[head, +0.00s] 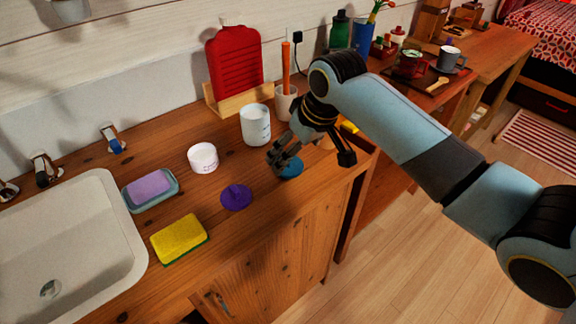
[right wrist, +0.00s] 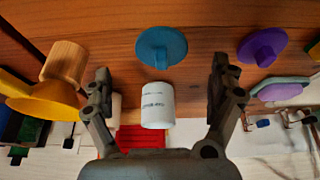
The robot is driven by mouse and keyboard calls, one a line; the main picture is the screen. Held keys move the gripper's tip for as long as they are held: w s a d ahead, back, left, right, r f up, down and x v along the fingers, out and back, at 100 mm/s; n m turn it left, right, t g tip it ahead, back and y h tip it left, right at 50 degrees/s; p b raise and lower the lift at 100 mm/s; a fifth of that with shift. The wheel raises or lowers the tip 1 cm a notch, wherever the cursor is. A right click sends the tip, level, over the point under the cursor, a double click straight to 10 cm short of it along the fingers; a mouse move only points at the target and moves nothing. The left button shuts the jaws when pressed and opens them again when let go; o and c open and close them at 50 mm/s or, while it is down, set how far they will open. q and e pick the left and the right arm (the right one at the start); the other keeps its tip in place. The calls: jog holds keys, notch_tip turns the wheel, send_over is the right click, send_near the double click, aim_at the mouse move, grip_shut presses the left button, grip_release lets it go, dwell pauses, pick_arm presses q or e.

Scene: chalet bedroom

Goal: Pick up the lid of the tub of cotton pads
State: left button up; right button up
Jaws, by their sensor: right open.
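Two round knobbed lids lie on the wooden counter: a blue lid (head: 292,171), partly hidden by my right gripper, and a purple lid (head: 236,198) to its left. A short white tub (head: 203,159) and a taller white tub (head: 255,126) stand behind them; I cannot read which holds cotton pads. My right gripper (head: 313,158) is open and empty above the counter by the blue lid. In the right wrist view, the blue lid (right wrist: 161,47) lies beyond the gap between the open fingers (right wrist: 160,72), with the purple lid (right wrist: 262,47) to the right. My left gripper is not in view.
A yellow sponge (head: 180,238), a soap dish (head: 151,201) and a sink (head: 70,250) are on the left. A wooden cylinder (right wrist: 64,62) and yellow piece (right wrist: 42,105) are beside the gripper.

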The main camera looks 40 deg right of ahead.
jog(key=x, duration=0.5)
jog(key=shift+w+a, duration=0.1)
jog(key=shift+w, duration=0.15)
jog(key=shift+r, duration=0.1)
jog(key=c, duration=0.9)
